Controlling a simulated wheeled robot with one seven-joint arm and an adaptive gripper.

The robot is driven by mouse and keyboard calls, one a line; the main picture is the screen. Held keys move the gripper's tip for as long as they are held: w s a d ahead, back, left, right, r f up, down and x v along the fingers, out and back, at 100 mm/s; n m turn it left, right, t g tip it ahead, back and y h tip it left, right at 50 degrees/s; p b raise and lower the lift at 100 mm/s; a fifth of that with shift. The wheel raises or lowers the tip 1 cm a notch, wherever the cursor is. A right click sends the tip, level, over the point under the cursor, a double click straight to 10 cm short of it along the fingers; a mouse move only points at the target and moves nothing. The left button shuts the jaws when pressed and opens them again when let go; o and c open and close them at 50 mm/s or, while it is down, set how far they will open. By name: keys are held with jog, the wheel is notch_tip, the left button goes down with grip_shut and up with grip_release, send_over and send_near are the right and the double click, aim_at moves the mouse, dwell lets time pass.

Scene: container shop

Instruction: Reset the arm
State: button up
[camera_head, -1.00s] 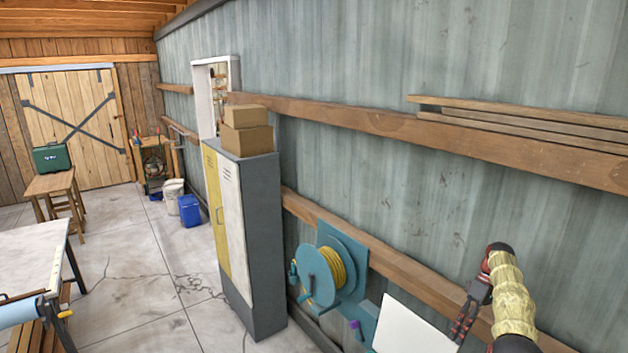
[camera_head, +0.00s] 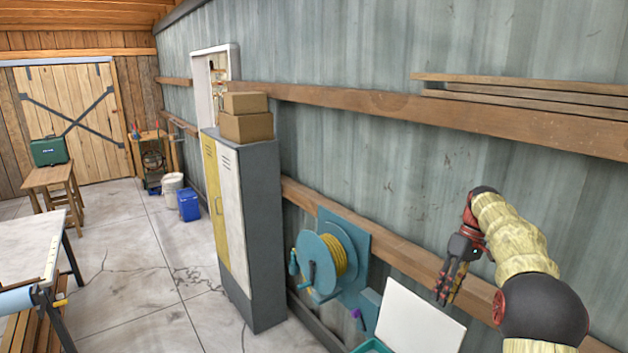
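My arm (camera_head: 515,235), in a yellowish sleeve with dark joints, reaches up from the lower right and bends over. My gripper (camera_head: 447,296), dark with red parts, hangs from its end with the fingers pointing down. It is in front of the wall, just above and to the right of a white panel. Nothing shows in its fingers, but they are too small and overlapped to tell if they are open or shut.
A white panel (camera_head: 418,322) and a teal bin edge (camera_head: 372,346) are below my gripper. A hose reel (camera_head: 322,262) and a locker (camera_head: 256,235) with boxes (camera_head: 246,126) stand left along the wall. A worktable (camera_head: 28,250) is at far left, with open floor between.

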jog(key=s+a+r+m+t+h+b, duration=0.1)
jog(key=s+a+t+b, duration=0.1)
jog(key=s+a+b, duration=0.55)
jog(key=s+a+r+m+t+h+b, duration=0.1)
jog(key=s+a+m+t+b, duration=0.3)
jog(key=s, duration=0.7)
jog(key=s+a+f+b, duration=0.3)
jog(key=s+f+b, duration=0.1)
jog(key=s+f, duration=0.4)
jog(key=s+a+f+t+h+b, duration=0.1)
jog(key=s+f+b, duration=0.3)
jog(key=s+f, duration=0.5)
jog(key=s+a, duration=0.1)
jog(key=s, duration=0.3)
jog(key=shift+a+f+t, duration=0.2)
jog(key=shift+a+t, duration=0.1)
jog(key=shift+a, duration=0.1)
jog(key=shift+d, duration=0.1)
